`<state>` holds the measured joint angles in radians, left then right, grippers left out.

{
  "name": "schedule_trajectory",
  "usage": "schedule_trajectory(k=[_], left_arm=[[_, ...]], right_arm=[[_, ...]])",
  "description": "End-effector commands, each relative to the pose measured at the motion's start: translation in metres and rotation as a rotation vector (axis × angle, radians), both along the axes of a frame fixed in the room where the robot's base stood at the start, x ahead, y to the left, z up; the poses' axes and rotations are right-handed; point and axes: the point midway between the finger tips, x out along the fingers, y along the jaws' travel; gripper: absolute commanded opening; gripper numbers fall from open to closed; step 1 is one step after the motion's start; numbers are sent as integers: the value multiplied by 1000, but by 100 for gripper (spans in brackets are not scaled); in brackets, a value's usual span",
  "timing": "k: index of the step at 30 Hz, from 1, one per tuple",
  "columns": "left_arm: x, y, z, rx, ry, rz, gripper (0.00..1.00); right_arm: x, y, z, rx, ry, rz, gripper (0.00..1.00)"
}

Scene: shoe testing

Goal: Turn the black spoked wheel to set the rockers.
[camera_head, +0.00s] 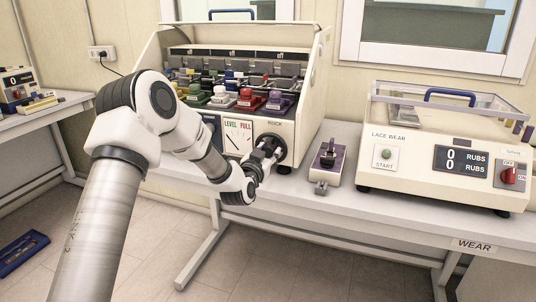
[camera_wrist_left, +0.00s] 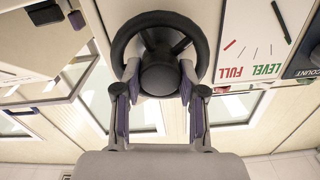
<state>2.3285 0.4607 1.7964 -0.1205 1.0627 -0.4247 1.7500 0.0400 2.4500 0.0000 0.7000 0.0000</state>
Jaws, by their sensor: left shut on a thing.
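The black spoked wheel (camera_head: 275,146) is on the front right of a cream machine (camera_head: 290,118), beside a LEVEL/FULL gauge (camera_head: 238,136). In the left wrist view the wheel (camera_wrist_left: 123,42) shows its rim, spokes and round hub. My left gripper (camera_head: 262,156) is at the front of the wheel. In the left wrist view its two fingers (camera_wrist_left: 158,90) lie on either side of the hub, shut on it. The rockers are among colored parts (camera_head: 225,97) in the machine's open top; I cannot tell their exact setting. My right gripper is not in view.
A small grey and purple device (camera_head: 327,166) stands right of the machine. A LACE WEAR box (camera_head: 420,165) with a clear lid stands farther right. The white table (camera_head: 350,205) has bare room along its front. A side bench (camera_head: 60,110) is at left.

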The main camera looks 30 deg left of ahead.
Motion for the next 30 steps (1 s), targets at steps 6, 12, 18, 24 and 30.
schedule_trajectory(k=[6, 12, 18, 24, 30], left_arm=[[0, 1, -4, -152, -37, 1, 6], [0, 1, -4, -327, -80, 1, 6], [0, 2, -4, -495, -120, -1, 6], [-1, 2, -4, -628, -150, 0, 6], [-1, 2, -2, -710, -169, 0, 6]], right_arm=[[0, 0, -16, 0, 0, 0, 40], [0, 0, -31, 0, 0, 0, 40], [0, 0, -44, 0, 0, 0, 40], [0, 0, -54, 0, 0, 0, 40], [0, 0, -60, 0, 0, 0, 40]])
